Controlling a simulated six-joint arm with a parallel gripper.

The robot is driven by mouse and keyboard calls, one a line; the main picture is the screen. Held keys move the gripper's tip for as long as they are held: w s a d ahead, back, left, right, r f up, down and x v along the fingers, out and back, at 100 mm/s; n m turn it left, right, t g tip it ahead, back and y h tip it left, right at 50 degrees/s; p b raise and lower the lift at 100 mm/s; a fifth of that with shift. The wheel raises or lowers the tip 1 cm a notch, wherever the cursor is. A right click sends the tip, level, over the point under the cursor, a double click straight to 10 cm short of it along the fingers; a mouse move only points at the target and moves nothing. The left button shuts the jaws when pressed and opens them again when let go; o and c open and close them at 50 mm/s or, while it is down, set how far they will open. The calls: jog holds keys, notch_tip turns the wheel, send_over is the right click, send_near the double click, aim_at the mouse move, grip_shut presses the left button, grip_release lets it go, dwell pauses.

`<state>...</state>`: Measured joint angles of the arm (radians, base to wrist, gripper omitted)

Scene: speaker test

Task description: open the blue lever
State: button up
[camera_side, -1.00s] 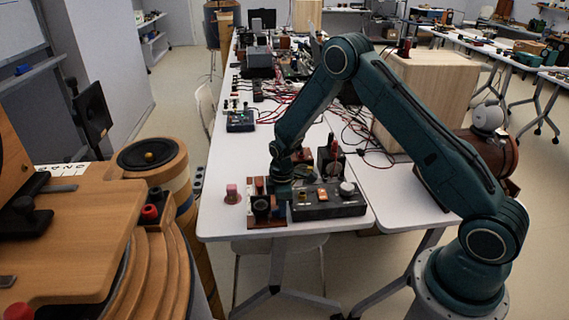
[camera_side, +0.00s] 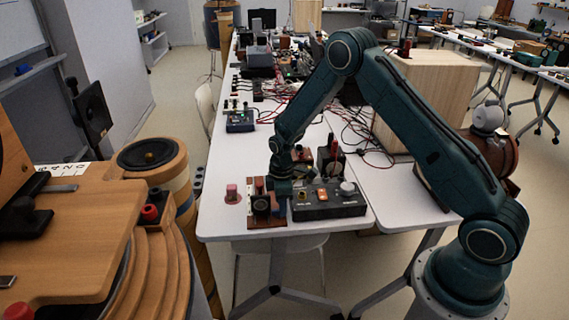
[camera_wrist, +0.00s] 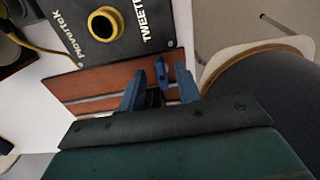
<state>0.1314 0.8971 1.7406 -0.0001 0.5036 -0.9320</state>
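The blue lever (camera_wrist: 161,74) stands on a reddish-brown wooden board (camera_wrist: 93,82) in the wrist view. My gripper (camera_wrist: 160,88) has its two blue fingers apart, one on each side of the lever. I see a gap on both sides and cannot tell whether either finger touches it. In the side view, my gripper (camera_side: 283,188) is low over the board (camera_side: 266,221) at the table's front end. The lever cannot be made out there.
A dark control box (camera_side: 330,208) with a white knob stands just right of the board. In the wrist view, a dark panel with a yellow ring (camera_wrist: 105,24) lies beside the board. A small pink piece (camera_side: 232,193) stands to the left. Red cables (camera_side: 290,100) lie farther back.

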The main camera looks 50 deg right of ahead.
notch_tip(320, 180, up, 12)
jog(key=shift+r, duration=0.25)
dwell(0.3)
jog(key=s+a+r+m+t, duration=0.1)
jog(key=s+a+r+m, duration=0.1)
jog(key=s+r, duration=0.55)
jog(key=s+a+r+m+t, duration=0.2)
jog(key=s+r, duration=0.3)
jog(key=r, duration=0.5)
jog(key=s+a+r+m+t, duration=0.1)
jog(key=s+r+m, duration=0.1)
jog(key=s, duration=0.6)
jog(key=s+a+r+m+t, duration=0.1)
jog(key=s+r+m, duration=0.1)
jog(key=s, duration=0.7)
jog(key=shift+s+a+m+t, duration=0.15)
jog(key=shift+s+m+t, duration=0.15)
jog(key=shift+m, duration=0.3)
